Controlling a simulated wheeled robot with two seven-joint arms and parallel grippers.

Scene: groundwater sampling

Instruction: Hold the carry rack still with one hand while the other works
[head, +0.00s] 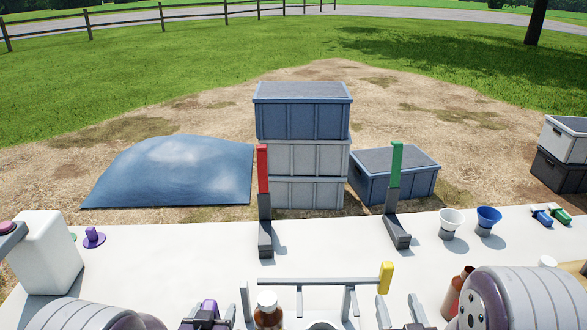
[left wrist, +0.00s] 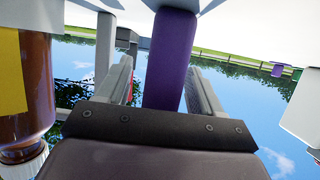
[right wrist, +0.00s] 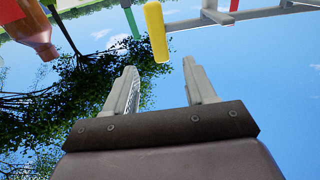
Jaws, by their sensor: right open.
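The carry rack (head: 325,282) stands at the table's near edge, with a grey top bar on posts. A yellow block (head: 386,277) stands at the bar's right end; it also shows in the right wrist view (right wrist: 157,32). A brown bottle (head: 268,318) with a white cap is at the rack's left; the frame edge cuts off its lower part. My left gripper (head: 208,312) is left of this bottle. Its fingers are apart, with a purple post (left wrist: 170,60) between them and a gap visible. My right gripper (right wrist: 160,80) is open and empty, right of the rack.
Red (head: 263,170) and green (head: 396,165) uprights stand behind the rack. White (head: 452,222) and blue (head: 489,218) cups are at the back right. A red-brown bottle (head: 455,290) is near my right arm. A white container (head: 47,252) stands left. The table's left-centre is clear.

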